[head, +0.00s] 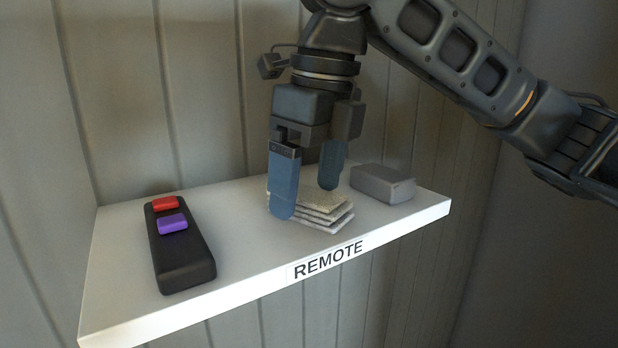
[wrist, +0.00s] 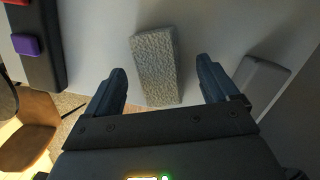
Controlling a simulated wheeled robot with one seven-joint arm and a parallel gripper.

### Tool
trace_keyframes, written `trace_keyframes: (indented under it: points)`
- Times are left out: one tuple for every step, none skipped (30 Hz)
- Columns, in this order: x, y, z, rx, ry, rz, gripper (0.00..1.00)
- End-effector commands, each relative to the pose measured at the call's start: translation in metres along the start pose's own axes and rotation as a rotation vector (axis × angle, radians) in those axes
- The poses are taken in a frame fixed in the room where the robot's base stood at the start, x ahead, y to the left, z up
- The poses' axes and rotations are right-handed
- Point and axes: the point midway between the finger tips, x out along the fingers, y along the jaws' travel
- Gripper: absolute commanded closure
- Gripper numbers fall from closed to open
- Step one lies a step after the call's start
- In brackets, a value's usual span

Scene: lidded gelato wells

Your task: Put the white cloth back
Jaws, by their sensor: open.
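The white cloth (head: 326,211) is a folded, layered stack lying on the white shelf (head: 240,250). It also shows in the wrist view (wrist: 156,66) as a textured block between my fingers. My gripper (head: 305,192) points down over the cloth with its two blue fingers apart, one on each side of it. In the wrist view my gripper (wrist: 161,84) shows a gap between each finger and the cloth. The near finger hides part of the cloth in the head view.
A black remote (head: 181,245) with a red and a purple button lies on the shelf's left part. A grey box (head: 382,184) sits to the right of the cloth. The shelf's front edge carries a "REMOTE" label (head: 328,260). A panelled wall stands behind. A brown chair (wrist: 28,135) shows below.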

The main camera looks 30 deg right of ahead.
Motion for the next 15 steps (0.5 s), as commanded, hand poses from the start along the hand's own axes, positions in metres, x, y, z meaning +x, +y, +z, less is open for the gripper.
trace_keyframes:
  points:
    - [0.000,0.000,0.000,0.000,0.000,0.000,0.12]
    - [0.000,0.000,0.000,0.000,0.000,0.000,0.12]
    - [0.000,0.000,0.000,0.000,0.000,0.000,0.12]
    - [0.000,0.000,0.000,0.000,0.000,0.000,0.12]
    - [0.000,0.000,0.000,0.000,0.000,0.000,0.12]
    - [0.000,0.000,0.000,0.000,0.000,0.000,0.12]
    - [0.000,0.000,0.000,0.000,0.000,0.000,0.12]
    - [-0.001,0.000,0.000,0.000,0.000,0.000,0.12]
    - [-0.002,0.000,0.000,0.000,0.000,0.000,0.12]
    - [-0.003,0.000,0.000,0.000,0.000,0.000,0.12]
    - [-0.004,0.000,0.000,0.000,0.000,0.000,0.12]
    - [-0.006,0.000,0.000,0.000,0.000,0.000,0.12]
    - [-0.008,0.000,0.000,0.000,0.000,0.000,0.12]
    - [-0.010,0.000,0.000,0.000,0.000,0.000,0.12]
    - [-0.012,0.000,0.000,0.000,0.000,0.000,0.12]
